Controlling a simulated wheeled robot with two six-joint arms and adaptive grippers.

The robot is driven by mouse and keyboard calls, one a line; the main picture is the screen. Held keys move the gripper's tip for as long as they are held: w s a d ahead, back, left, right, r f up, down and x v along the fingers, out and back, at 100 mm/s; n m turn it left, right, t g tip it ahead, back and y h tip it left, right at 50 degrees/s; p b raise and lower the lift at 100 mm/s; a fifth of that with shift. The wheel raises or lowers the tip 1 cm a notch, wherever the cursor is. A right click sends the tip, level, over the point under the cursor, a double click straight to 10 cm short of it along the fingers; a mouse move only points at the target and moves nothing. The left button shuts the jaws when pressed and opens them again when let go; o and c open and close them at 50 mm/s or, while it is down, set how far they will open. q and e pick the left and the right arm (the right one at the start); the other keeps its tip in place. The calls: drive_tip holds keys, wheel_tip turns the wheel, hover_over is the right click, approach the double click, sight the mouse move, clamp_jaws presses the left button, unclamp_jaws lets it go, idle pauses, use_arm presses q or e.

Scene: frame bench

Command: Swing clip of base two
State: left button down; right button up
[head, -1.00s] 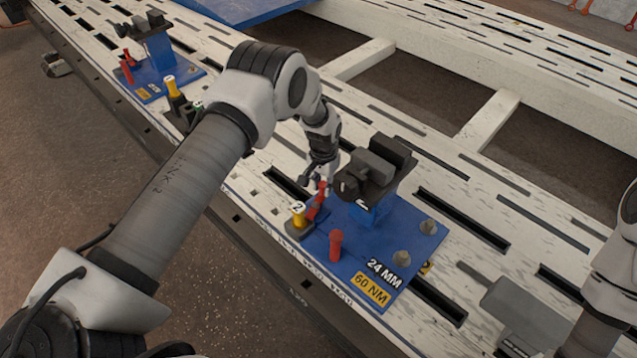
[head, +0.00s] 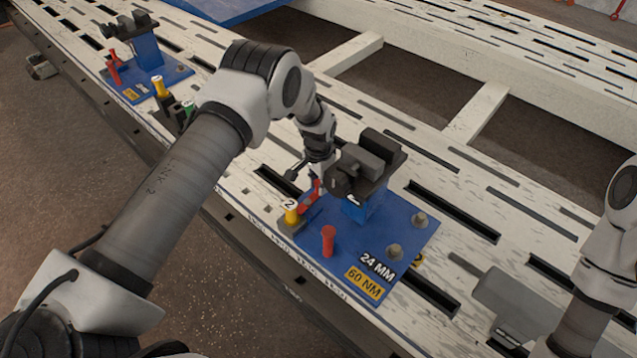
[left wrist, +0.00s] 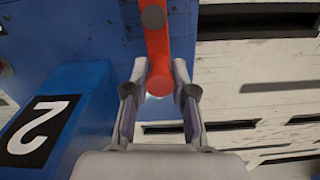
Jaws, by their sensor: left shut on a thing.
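Base two is a blue plate (head: 350,240) marked 24 MM and 60 NM, with a blue post under a dark clamp head (head: 366,165). The post (left wrist: 65,110) shows a black "2" label in the left wrist view. Its red clip (head: 307,201) slants near the plate's left corner. My left gripper (head: 316,186) is at the clip's upper end, beside the post. In the left wrist view my left gripper (left wrist: 160,92) has its fingers on both sides of the red clip (left wrist: 157,45), shut on it. My right gripper is out of view.
A red peg (head: 328,241) stands on the plate's front part. A yellow-topped piece (head: 291,213) marked 2 stands at its left corner. Two grey bolts stand on the right side. Another blue base (head: 145,85) is farther back left. Slots cut the white bench.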

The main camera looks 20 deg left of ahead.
use_arm(q)
drive_tip(key=c, duration=0.9)
unclamp_jaws()
drive_tip(key=shift+r, duration=0.1)
wheel_tip(320, 180, up, 12)
drive_tip(key=shift+f, duration=0.15)
